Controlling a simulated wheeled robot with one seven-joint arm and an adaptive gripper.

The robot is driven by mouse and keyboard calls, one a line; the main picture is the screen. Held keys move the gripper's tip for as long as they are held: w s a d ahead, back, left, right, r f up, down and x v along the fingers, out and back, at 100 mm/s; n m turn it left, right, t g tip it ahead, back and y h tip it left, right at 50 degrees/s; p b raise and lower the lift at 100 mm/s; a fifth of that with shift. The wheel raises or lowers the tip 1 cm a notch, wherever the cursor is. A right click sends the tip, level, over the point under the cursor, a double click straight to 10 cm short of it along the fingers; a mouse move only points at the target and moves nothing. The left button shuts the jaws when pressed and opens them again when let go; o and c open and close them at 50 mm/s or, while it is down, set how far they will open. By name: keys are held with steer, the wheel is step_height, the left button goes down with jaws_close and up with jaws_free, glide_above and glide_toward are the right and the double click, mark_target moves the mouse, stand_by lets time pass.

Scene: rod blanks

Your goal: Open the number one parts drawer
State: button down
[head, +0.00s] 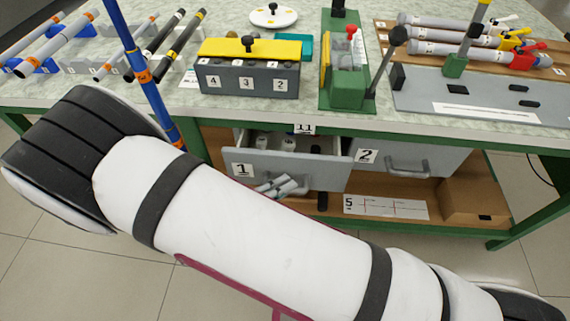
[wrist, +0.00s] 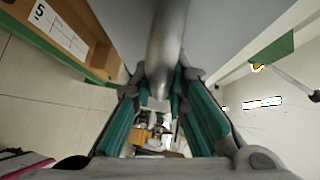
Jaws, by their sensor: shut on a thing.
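The number one parts drawer (head: 320,172) has a grey front with a "1" label and is pulled partway out from under the bench. Pale parts show inside it, behind the front. In the wrist view, my gripper (wrist: 161,88) is shut on the drawer's grey handle (wrist: 165,45), which runs between the two teal-padded fingers.
The number two drawer (head: 440,158), with an arched handle, is shut to the right. Below are a shelf (head: 335,207) with a "5" sheet and a cardboard box (head: 475,200). The bench top (head: 150,97) holds rods, a numbered block (head: 248,80) and a green press (head: 347,90).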

steer(key=s+p, duration=0.2)
steer(key=s, duration=1)
steer(key=shift+s+a+p, duration=0.2)
steer(key=shift+s+p, duration=0.1)
steer(key=shift+s, duration=0.05)
steer(key=c, duration=1.6)
jaws_free()
steer(key=shift+o, duration=0.2)
steer(key=shift+a, duration=0.1)
steer(key=v, duration=1.2)
